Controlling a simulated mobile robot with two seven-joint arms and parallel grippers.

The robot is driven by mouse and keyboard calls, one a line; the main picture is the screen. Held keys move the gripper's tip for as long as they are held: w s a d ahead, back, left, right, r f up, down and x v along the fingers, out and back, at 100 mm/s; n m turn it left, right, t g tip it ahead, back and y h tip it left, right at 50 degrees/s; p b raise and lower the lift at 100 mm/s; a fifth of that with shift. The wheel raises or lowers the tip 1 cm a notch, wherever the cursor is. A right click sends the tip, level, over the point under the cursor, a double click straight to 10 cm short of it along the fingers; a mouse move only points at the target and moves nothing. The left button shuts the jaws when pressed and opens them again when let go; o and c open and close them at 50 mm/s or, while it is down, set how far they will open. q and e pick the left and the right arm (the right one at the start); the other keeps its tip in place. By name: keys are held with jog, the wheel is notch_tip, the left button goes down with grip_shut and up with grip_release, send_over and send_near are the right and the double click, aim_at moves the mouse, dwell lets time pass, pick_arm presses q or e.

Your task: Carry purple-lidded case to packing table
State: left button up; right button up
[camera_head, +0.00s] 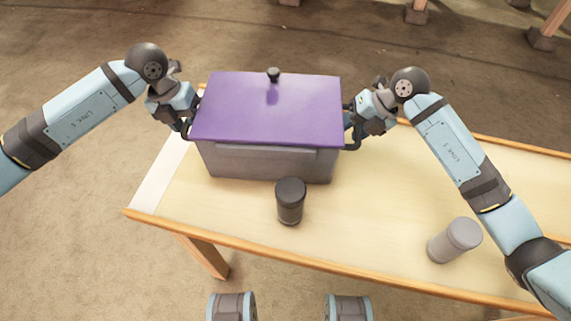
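The purple-lidded case (265,163) is a grey box with a flat purple lid (265,120) and a small dark knob near the lid's far edge. It is over the left part of a pale wooden table (390,215), apparently resting on it. My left gripper (190,120) is at the case's left side, and my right gripper (350,130) is at its right side. Both are close against dark parts at the case's ends. The fingertips are too small and partly hidden to tell whether they are closed on anything.
A black cylindrical canister (290,203) stands just in front of the case. A grey cylinder (453,241) stands at the table's front right, near my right arm. The table between them is clear. Wooden legs with dark feet (541,38) show beyond, at the top right.

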pick_arm(q)
jog(key=shift+r, duration=0.1)
pick_arm(e)
jog(key=shift+a, duration=0.1)
jog(key=shift+r, duration=0.25)
pick_arm(q)
notch_tip(320, 180, up, 8)
jog(key=a, duration=0.1)
jog(key=shift+a, duration=0.25)
pick_arm(e)
jog(key=v, duration=1.1)
jog(key=shift+d+r, duration=0.25)
jog(key=shift+d, duration=0.05)
pick_arm(q)
jog(key=shift+f, duration=0.2)
pick_arm(e)
jog(key=shift+s, duration=0.1)
